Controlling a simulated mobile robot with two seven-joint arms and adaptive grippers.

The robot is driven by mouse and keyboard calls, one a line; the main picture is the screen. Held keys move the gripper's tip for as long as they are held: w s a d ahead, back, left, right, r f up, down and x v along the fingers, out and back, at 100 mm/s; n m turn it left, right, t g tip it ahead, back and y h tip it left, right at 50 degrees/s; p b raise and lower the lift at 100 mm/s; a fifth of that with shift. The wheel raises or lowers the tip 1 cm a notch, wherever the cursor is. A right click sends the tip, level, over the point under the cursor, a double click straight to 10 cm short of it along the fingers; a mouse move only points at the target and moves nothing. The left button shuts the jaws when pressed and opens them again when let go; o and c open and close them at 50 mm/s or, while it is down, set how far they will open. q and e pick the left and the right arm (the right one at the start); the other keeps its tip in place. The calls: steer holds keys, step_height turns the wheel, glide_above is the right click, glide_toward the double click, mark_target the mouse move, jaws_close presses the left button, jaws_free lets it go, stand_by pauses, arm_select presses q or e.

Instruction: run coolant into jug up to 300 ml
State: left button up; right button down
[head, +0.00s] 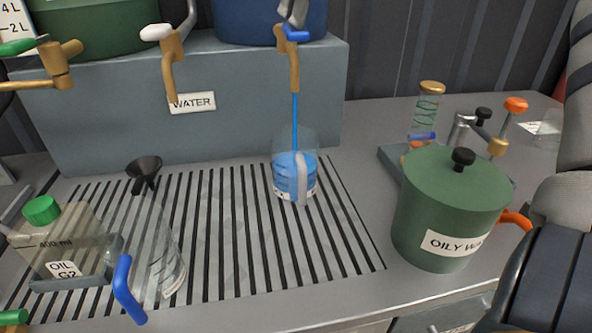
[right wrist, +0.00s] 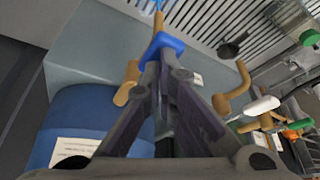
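The clear jug (head: 283,150) stands upright on the slatted drain grate, with blue coolant (head: 292,178) in its lower part. A thin blue stream (head: 295,115) runs into it from a brass tap (head: 294,70) with a blue handle (head: 297,36). The tap is below the blue tank (head: 250,22). My right gripper (head: 293,12) is at this handle from above. In the right wrist view its fingers come together on the blue handle (right wrist: 160,44). The jug's graduation marks are too small to read. My left gripper is not in view.
A WATER tap with a white handle (head: 156,32) is left of the coolant tap. A funnel (head: 143,170), a clear vessel (head: 165,262) and an OIL container (head: 62,245) stand at the left. A green OILY pot (head: 445,200) stands at the right. The grate's middle front (head: 265,255) is clear.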

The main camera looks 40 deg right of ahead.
step_height(320, 180, up, 4)
steer(key=shift+a+f, duration=0.1)
steer(key=shift+f, duration=0.15)
steer(key=s+r, duration=0.1)
steer(key=a+r, duration=0.1)
steer(key=s+r, duration=0.1)
steer(key=r, duration=0.1)
steer(key=shift+s+a, duration=0.2)
steer(key=shift+s, duration=0.15)
